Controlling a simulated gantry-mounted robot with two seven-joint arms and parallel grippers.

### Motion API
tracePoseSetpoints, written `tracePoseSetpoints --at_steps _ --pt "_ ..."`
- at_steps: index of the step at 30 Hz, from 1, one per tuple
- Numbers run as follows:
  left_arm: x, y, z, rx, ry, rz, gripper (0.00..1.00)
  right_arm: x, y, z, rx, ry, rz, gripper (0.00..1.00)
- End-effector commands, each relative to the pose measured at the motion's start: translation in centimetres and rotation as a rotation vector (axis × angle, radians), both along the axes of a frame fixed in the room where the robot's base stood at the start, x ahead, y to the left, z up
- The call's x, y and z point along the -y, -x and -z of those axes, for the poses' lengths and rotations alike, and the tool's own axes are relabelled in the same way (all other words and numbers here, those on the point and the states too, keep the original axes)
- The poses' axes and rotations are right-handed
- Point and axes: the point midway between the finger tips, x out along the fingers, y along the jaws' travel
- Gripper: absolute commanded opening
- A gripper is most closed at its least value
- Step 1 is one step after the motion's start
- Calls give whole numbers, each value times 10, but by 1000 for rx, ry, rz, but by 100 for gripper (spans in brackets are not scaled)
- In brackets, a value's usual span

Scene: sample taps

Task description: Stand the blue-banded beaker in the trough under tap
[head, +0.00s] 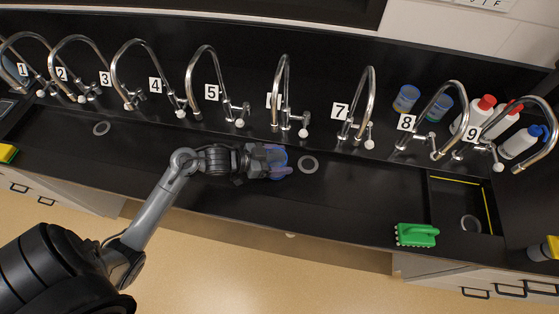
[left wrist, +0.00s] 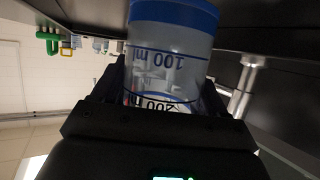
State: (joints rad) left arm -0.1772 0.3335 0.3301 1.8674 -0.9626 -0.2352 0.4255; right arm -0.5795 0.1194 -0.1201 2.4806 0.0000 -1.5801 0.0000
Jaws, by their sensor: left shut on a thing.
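My left gripper (head: 266,161) is shut on the blue-banded beaker (head: 278,155), a clear cup. It holds it in front of taps 5 and 6 (head: 282,90), left of a grey drain ring (head: 308,164). In the left wrist view, the beaker (left wrist: 165,55) sits between the fingers, with a wide blue band and "100 ml" markings that read upside down. Whether its base touches the black trough (head: 190,150) cannot be told. Numbered curved taps line the back, among them tap 7 (head: 365,100) and tap 8 (head: 445,115). My right gripper is not in view.
A green brush (head: 417,235) lies on the front edge. At the right is a sunken basin with yellow edges (head: 486,210). Blue and yellow containers (head: 406,98) and red-capped bottles (head: 474,115) stand behind taps 8 and 9. The trough right of the ring is clear.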

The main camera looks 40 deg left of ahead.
Motion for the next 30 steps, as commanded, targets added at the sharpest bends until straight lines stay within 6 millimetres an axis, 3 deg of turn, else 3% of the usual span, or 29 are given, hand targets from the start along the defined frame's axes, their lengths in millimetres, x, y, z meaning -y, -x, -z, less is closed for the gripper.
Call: tracePoseSetpoints --at_steps 15,16,20,30 --pt "0 0 11 -1 -1 -1 44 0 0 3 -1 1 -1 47" --pt "0 0 11 0 -2 -1 76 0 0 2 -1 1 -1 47" --pt "0 0 10 -1 -1 -1 96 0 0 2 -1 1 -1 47" --pt "0 0 8 1 -1 -1 98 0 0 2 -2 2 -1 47"
